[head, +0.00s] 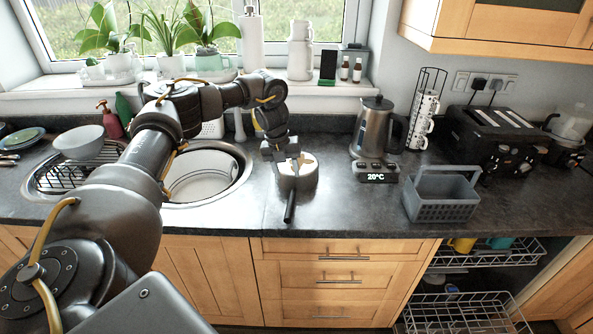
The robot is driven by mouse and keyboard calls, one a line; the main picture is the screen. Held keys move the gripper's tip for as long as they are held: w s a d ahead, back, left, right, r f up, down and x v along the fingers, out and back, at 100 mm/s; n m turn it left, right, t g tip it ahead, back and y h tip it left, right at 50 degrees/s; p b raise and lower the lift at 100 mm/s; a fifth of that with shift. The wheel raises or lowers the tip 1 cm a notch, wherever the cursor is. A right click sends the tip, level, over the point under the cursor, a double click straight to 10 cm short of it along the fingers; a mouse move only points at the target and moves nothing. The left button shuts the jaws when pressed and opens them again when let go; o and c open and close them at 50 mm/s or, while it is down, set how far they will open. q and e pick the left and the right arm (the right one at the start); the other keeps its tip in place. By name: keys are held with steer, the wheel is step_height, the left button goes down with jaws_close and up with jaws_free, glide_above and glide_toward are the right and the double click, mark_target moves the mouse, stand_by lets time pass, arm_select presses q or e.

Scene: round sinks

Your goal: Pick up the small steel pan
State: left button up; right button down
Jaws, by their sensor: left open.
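The small steel pan (300,184) stands on the dark worktop just right of the round sink. Its black handle (290,208) points toward the front edge of the worktop. My left arm reaches in from the left across the sink. My left gripper (288,163) is open and points down over the pan. It hides part of the pan's rim and inside. I cannot tell whether the fingers touch the pan. My right gripper is not in view.
A round sink (238,184) lies left of the pan. A steel kettle (372,125) stands to the right on a base reading 20°C, beside a grey basket (441,207) and a black toaster (497,140). Plants line the windowsill. An open dishwasher rack (460,318) is below right.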

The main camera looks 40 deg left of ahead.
mark_target(293, 188)
arm_select(q)
steer(key=shift+w+d+f, duration=0.1)
steer(key=shift+w+f, duration=0.3)
steer(key=shift+f, duration=0.25)
steer(key=shift+w+d+f, duration=0.1)
steer(key=shift+w+f, duration=0.25)
steer(key=shift+f, duration=0.25)
steer(key=shift+s, duration=0.1)
steer(key=shift+s+d+f+p, duration=0.15)
steer(key=shift+s+f+p, duration=0.05)
steer(key=shift+p, duration=0.35)
steer(key=f, duration=0.1)
steer(key=f+p, duration=0.1)
steer(key=f, duration=0.2)
steer(key=shift+w+d+f+p, duration=0.2)
steer(key=shift+w+f+p, duration=0.05)
steer(key=shift+w+p, duration=0.05)
steer(key=shift+s, duration=0.1)
steer(key=c, duration=0.5)
jaws_close()
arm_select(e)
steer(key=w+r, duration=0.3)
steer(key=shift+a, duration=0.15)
